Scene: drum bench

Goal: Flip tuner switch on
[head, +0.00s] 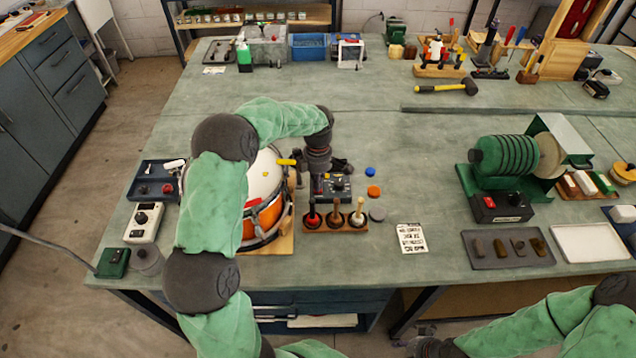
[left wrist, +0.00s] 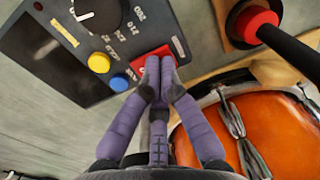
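The tuner (head: 338,187) is a dark box with a dial, on the bench just right of the drum. In the left wrist view its dark panel (left wrist: 60,62) shows a white-marked dial, a yellow button (left wrist: 99,62) and a blue button (left wrist: 120,83). A red switch (left wrist: 160,54) sits at the panel's edge. My left gripper (head: 317,192) is over the tuner's left side. Its fingertips (left wrist: 158,70) are together with nothing visible between them, at the red switch and partly hiding it. I cannot tell contact or the switch's position. My right gripper (head: 428,346) is partly cut off at the bottom edge.
The orange drum (head: 268,220) stands left of the tuner, partly behind my left arm. A wooden rack (head: 336,226) of upright mallets stands just in front of the tuner. Coloured discs (head: 374,191) lie to its right. The bench's middle right of them is mostly clear.

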